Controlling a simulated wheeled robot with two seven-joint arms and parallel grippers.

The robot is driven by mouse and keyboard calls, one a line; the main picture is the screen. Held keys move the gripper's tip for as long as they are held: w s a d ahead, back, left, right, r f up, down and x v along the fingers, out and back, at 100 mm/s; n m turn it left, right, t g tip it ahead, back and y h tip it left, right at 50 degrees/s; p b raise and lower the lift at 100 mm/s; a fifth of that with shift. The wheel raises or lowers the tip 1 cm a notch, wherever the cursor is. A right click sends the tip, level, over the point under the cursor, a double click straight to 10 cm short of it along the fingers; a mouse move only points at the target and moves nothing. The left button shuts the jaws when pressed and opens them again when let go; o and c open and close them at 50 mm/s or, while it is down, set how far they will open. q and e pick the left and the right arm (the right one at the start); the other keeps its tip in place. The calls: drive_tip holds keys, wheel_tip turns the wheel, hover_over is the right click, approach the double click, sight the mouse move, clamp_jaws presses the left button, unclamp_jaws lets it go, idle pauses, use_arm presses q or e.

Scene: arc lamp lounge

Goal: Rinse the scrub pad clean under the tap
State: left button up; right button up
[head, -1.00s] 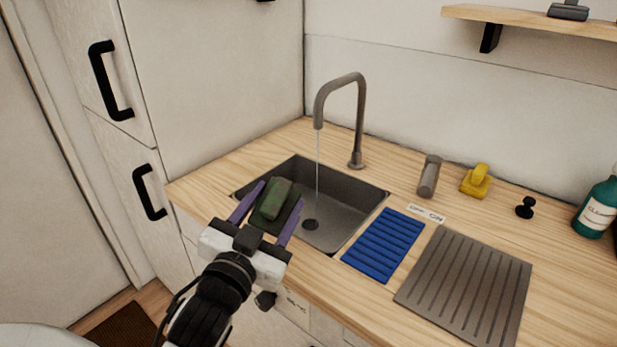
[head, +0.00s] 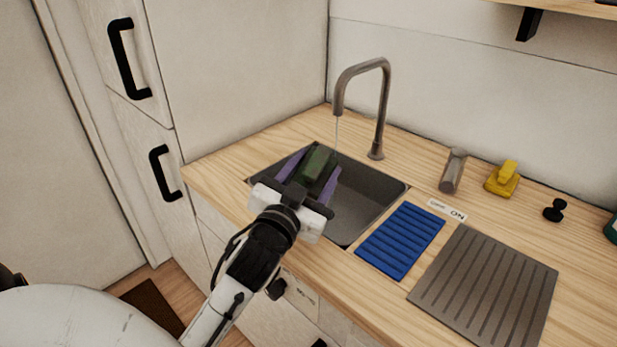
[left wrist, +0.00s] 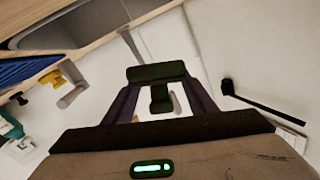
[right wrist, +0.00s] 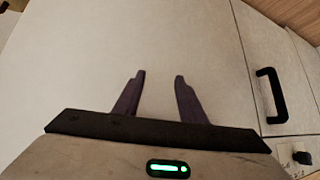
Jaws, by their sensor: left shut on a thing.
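The dark green scrub pad (head: 318,161) is held between the purple fingers of my left gripper (head: 317,168), over the sink (head: 372,206). It also shows in the left wrist view (left wrist: 157,73), where its raised grip sits between the fingers. The tap (head: 384,105) arches over the sink and a thin stream of water (head: 337,132) falls from its spout. The stream's visible lower end is at the pad's far end; I cannot tell whether it hits the pad. The pad's underside is hidden. My right gripper (right wrist: 159,80) is open and empty in the right wrist view.
A grey cylindrical lever (head: 453,171) stands behind an OFF/ON label (head: 446,209). A blue ribbed mat (head: 401,240) and a grey grooved board (head: 484,287) lie right of the sink. A yellow handled object (head: 503,180) and a black knob (head: 555,210) stand behind. A tall cabinet (head: 240,80) bounds the left.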

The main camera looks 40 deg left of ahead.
sight(330, 158)
use_arm(q)
drive_tip(key=x, duration=0.2)
drive_tip(key=shift+w+f+b, duration=0.3)
drive_tip(key=shift+w+b, duration=0.1)
drive_tip(key=shift+f+x, duration=0.2)
drive_tip(key=shift+x, duration=0.9)
drive_tip(key=shift+f+x, duration=0.2)
drive_tip(key=shift+x, duration=0.85)
drive_tip(key=shift+w+d, duration=0.1)
drive_tip(key=shift+d, duration=0.1)
drive_tip(key=shift+w+d, duration=0.1)
drive_tip(key=shift+d, duration=0.35)
drive_tip(key=shift+a, duration=0.1)
drive_tip(key=shift+a+p, duration=0.3)
drive_tip(key=shift+a, duration=0.2)
